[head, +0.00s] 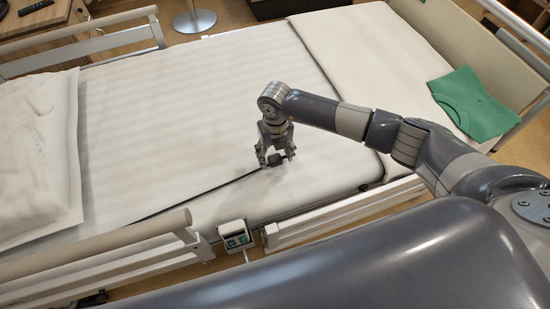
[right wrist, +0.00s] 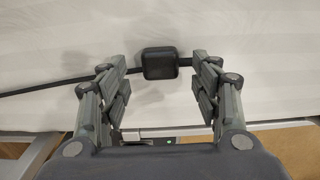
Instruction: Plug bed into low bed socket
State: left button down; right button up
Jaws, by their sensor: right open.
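The bed's black plug (head: 276,160) lies on the white mattress near its front edge, with a dark cable (head: 205,192) running from it to the left. In the right wrist view the plug (right wrist: 160,63) is a dark rounded block with cable on both sides. My right gripper (head: 275,158) is over the plug, fingers open and pointing down at the bed. In the right wrist view its fingertips (right wrist: 158,72) stand apart on either side of the plug, with gaps to it. No low bed socket can be made out. My left gripper is not in view.
A pillow (head: 38,150) lies at the left of the bed. Bed rails (head: 110,245) and a small control box (head: 235,234) line the near side. A green folded cloth (head: 472,103) lies at the right end. A wooden table (head: 35,35) stands behind at left.

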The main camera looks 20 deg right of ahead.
jog(key=shift+f, duration=0.85)
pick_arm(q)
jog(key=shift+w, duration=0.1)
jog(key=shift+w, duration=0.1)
pick_arm(e)
jog(key=c, duration=1.1)
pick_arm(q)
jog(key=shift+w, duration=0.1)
pick_arm(e)
jog(key=shift+r, duration=0.1)
